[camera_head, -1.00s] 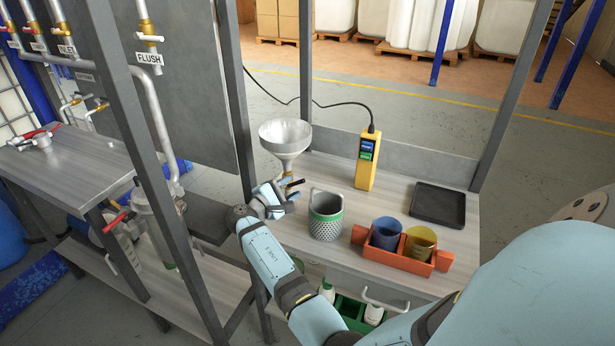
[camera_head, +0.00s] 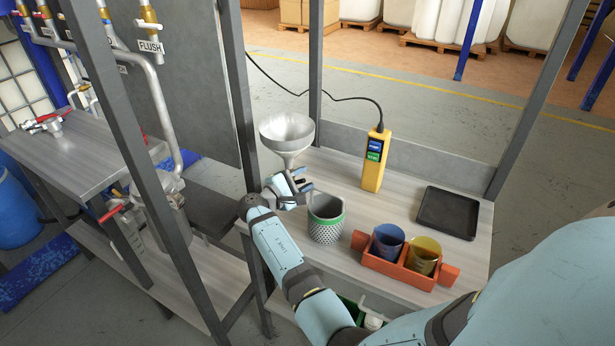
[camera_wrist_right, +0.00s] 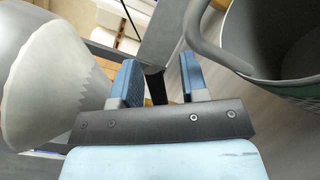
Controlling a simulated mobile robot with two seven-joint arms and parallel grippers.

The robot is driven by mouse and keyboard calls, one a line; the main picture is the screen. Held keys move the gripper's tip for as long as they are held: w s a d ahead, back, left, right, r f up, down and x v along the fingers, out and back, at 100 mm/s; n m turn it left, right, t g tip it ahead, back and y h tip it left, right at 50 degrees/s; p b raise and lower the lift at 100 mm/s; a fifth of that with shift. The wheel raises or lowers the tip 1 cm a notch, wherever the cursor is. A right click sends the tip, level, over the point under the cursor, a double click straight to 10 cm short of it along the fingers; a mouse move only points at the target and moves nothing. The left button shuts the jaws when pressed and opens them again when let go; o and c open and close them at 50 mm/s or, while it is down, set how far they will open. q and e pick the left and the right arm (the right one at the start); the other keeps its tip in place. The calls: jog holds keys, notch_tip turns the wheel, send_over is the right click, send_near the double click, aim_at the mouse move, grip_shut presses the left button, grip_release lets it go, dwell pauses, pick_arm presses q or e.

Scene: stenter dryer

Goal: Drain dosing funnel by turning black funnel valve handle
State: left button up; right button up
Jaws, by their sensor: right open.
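The metal dosing funnel (camera_head: 287,137) stands above the left end of the bench. My right gripper (camera_head: 306,188) is open just below the funnel, close to its outlet. In the right wrist view, the funnel's pale cone (camera_wrist_right: 40,85) is at the left. There, the black valve handle (camera_wrist_right: 156,88) shows in the gap between the two blue fingers of my right gripper (camera_wrist_right: 158,77). I cannot tell whether a finger touches it. In the head view, my gripper mostly hides the valve. My left gripper is not in view.
An orange rack (camera_head: 400,268) with two cups, a yellow device (camera_head: 374,162) and a black tray (camera_head: 448,212) are further right. A frame post (camera_head: 238,90) rises at left.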

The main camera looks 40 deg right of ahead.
jog(key=shift+c, duration=0.5)
grip_shut()
jog(key=n+p, duration=0.1)
jog(key=n, duration=0.1)
jog(key=w+r+n+h+p, duration=0.1)
jog(key=n, duration=0.1)
jog(key=w+a+r+n+p, duration=0.1)
jog(key=p, duration=0.1)
jog(key=shift+w+r+n+t+h, duration=0.25)
jog(key=shift+n+t+h, duration=0.05)
jog(key=shift+n+t, duration=0.1)
jog(key=shift+o, duration=0.5)
grip_release()
jog(key=shift+r, duration=0.1)
